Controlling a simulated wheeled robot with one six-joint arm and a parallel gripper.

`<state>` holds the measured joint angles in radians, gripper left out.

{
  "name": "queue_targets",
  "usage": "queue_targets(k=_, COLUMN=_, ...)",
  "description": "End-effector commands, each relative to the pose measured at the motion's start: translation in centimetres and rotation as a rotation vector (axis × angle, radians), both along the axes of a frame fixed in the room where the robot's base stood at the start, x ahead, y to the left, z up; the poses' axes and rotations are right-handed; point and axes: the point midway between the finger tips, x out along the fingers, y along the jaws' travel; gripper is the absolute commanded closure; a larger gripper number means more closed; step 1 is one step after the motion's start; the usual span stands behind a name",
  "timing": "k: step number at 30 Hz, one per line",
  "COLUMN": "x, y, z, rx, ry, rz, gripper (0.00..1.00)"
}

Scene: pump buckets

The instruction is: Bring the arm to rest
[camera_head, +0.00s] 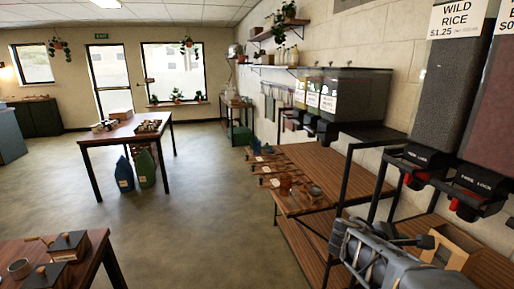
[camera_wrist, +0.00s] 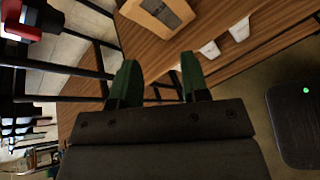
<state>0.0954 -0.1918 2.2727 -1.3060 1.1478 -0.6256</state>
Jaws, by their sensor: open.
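My gripper (camera_wrist: 160,78) shows in the wrist view with its two dark green fingers apart. Nothing is seen between the fingers. Beyond them are the brown wooden shelf and dark metal rails. In the head view, part of my grey arm shows at the lower right, in front of the wooden shelving, but I cannot make out the fingers there.
Bulk dispensers (camera_head: 433,85) with red handles hang on the right wall above wooden shelving (camera_head: 345,170). A tan box (camera_head: 452,248) stands near my arm; white containers (camera_wrist: 238,30) sit on wood. Tables (camera_head: 122,132) stand left. The middle floor is clear.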

Motion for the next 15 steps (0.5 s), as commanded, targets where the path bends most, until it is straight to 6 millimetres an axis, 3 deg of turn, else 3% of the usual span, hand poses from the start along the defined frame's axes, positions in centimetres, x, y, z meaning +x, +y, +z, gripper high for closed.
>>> queue_targets(k=3, x=-2.4, y=3.2, z=-3.9, rx=0.33, ry=-0.234, rz=-0.192, gripper=0.58)
queue_targets(k=6, x=-3.9, y=6.7, z=-6.2, rx=0.591, ry=-0.411, rz=-0.384, gripper=0.58)
queue_targets(k=10, x=-5.2, y=11.4, z=-7.7, rx=0.875, ry=-0.584, rz=-0.623, gripper=0.58)
queue_targets(k=15, x=-6.2, y=16.2, z=-7.6, rx=1.14, ry=-0.705, rz=-0.851, gripper=0.58)
